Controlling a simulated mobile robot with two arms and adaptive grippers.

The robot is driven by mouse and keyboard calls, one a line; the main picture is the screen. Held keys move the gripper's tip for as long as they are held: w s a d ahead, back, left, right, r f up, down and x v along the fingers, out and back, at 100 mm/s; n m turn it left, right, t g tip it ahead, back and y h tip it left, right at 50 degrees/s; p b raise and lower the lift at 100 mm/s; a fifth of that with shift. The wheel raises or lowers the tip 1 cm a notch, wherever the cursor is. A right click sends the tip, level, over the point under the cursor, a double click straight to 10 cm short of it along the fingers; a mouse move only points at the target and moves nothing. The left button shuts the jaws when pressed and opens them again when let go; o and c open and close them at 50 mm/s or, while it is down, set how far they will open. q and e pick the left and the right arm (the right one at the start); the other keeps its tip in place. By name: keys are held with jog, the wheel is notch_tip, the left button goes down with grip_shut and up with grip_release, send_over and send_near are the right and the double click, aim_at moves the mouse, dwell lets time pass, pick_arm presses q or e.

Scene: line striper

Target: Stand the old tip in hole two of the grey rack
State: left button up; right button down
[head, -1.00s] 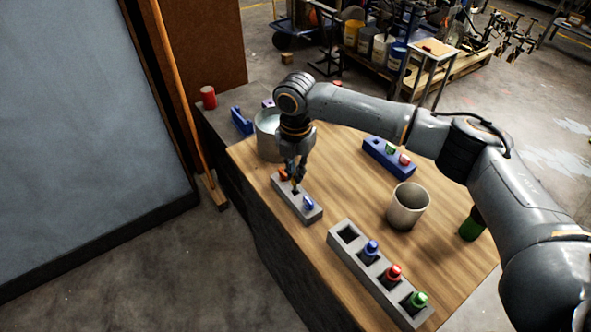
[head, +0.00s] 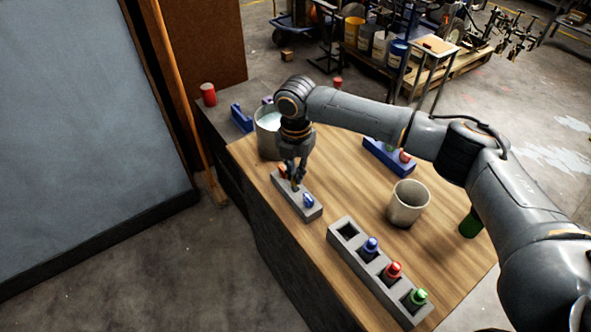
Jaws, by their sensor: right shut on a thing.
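A small grey rack (head: 311,215) sits near the left edge of the wooden bench. An orange tip (head: 282,171) stands at its far end, partly behind my fingers. A blue tip (head: 308,200) stands at its near end. My right gripper (head: 297,183) points down over the middle of this rack. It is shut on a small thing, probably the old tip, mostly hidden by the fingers. I cannot tell how deep it sits in the middle hole. My left gripper is not in view.
A longer grey block (head: 338,243) with an empty far hole holds blue, red and green pieces. A grey cup (head: 408,205), a metal pot (head: 267,133), a blue rack (head: 375,150) and a green cylinder (head: 470,223) stand around. Bare wood lies between rack and cup.

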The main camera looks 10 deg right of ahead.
jog(key=shift+f+b, duration=0.4)
jog(key=shift+f, duration=0.8)
jog(key=c, duration=1.4)
grip_release()
jog(key=shift+o, duration=0.6)
jog(key=shift+o, duration=1.2)
jog(key=shift+r, duration=0.1)
notch_tip(320, 180, up, 7)
jog(key=p, duration=0.7)
